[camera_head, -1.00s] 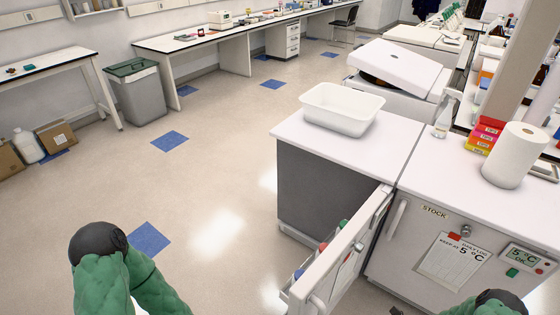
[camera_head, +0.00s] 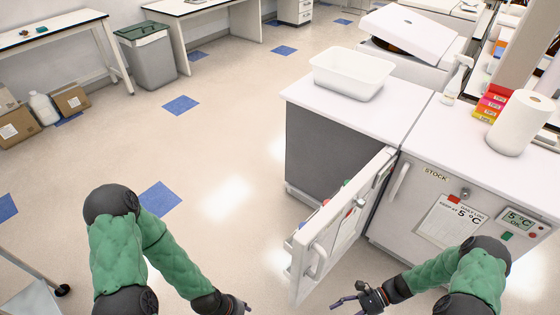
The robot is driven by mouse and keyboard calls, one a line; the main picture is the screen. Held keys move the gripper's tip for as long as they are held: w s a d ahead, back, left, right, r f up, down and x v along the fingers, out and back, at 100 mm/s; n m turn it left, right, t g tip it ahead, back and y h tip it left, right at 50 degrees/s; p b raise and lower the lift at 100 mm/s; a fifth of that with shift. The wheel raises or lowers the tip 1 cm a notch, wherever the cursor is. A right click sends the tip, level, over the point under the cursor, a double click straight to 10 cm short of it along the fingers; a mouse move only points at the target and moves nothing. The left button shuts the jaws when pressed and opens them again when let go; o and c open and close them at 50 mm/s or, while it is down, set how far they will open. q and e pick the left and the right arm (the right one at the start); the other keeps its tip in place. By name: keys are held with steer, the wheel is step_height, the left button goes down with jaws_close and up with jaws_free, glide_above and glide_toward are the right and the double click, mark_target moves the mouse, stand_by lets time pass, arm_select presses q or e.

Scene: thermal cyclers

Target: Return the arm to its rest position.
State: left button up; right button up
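My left arm has green sleeves and comes in from the left; its dark gripper (camera_head: 246,307) is at the bottom edge, partly cut off, so its fingers are unclear. My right arm comes in at the lower right. Its gripper (camera_head: 345,302), with thin purple fingers, is spread open and empty, over the floor in front of the fridge. It appears apart from the open white door (camera_head: 335,240), whose handle (camera_head: 316,262) is to its upper left. The small fridge (camera_head: 425,213) marked STOCK stands behind and right, its door shut.
A white tub (camera_head: 350,78) and paper roll (camera_head: 522,123) stand on the white counter (camera_head: 400,105). A cart (camera_head: 30,300) shows at the lower left. A grey bin (camera_head: 148,58) and boxes (camera_head: 18,125) stand farther back. The floor (camera_head: 225,150) between is clear.

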steer(key=w+a+n+t+h, duration=0.2)
steer(key=a+n+t+h, duration=0.2)
steer(key=a+n+h, duration=0.5)
steer(key=shift+a+n+h, duration=0.4)
steer(key=shift+a+n, duration=1)
steer(key=shift+a, duration=0.05)
steer(key=shift+f, duration=0.1)
